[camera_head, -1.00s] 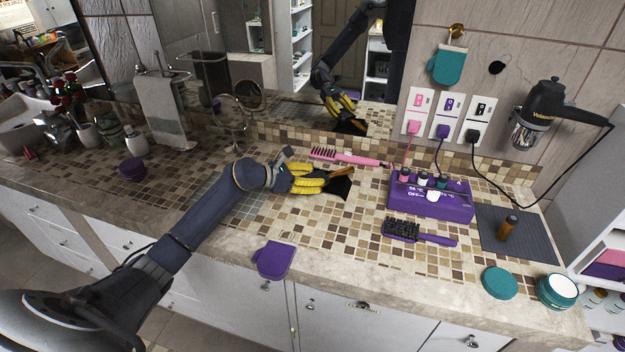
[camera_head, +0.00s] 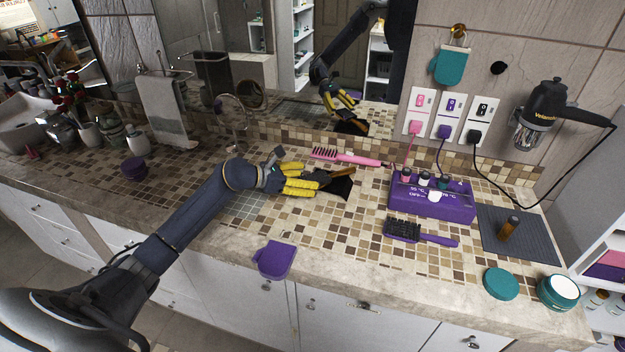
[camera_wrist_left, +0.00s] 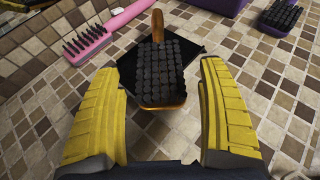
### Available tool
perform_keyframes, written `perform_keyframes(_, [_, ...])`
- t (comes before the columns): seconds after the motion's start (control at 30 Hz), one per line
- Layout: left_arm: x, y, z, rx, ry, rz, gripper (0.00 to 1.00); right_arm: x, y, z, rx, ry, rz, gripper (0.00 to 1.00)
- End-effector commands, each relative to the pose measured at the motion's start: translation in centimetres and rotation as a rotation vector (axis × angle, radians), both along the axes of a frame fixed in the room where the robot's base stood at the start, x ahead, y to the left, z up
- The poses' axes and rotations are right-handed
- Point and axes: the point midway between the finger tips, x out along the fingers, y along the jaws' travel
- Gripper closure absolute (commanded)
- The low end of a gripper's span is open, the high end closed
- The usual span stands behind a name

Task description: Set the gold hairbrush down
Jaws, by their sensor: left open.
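The gold hairbrush (camera_wrist_left: 160,72) has black bristles facing up and a gold-brown handle pointing away from me. It lies on or just over a black mat (camera_wrist_left: 196,45) on the tiled counter. My left gripper (camera_wrist_left: 158,85) is open, its yellow fingers on either side of the brush head with gaps between. In the head view the left gripper (camera_head: 322,182) is low over the counter and hides much of the brush; the mat (camera_head: 342,188) shows beside the fingertips. My right gripper is not in view.
A pink hairbrush (camera_head: 345,158) lies behind the mat, its cord to the wall. A purple box (camera_head: 430,200) and a purple brush (camera_head: 420,234) are to the right. A purple mitt-shaped pad (camera_head: 274,259) lies at the counter's front edge. The mirror reflects my arm.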

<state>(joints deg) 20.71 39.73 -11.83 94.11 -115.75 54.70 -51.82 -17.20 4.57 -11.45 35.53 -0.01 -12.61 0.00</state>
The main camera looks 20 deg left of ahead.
Motion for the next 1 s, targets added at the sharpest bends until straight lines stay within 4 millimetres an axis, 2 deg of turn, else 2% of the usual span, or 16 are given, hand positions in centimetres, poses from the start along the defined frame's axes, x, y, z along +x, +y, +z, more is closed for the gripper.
perform_keyframes(0.2, [-2.9, 2.5, 1.4, 0.004, 0.001, 0.001, 0.24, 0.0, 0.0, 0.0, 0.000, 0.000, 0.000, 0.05])
perform_keyframes(0.5, [-5.6, 4.7, 3.0, 0.001, 0.000, 0.002, 0.24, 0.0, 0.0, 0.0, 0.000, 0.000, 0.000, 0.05])
perform_keyframes(1.0, [-6.4, 5.3, 3.5, 0.000, -0.001, 0.001, 0.24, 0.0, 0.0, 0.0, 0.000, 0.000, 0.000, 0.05])
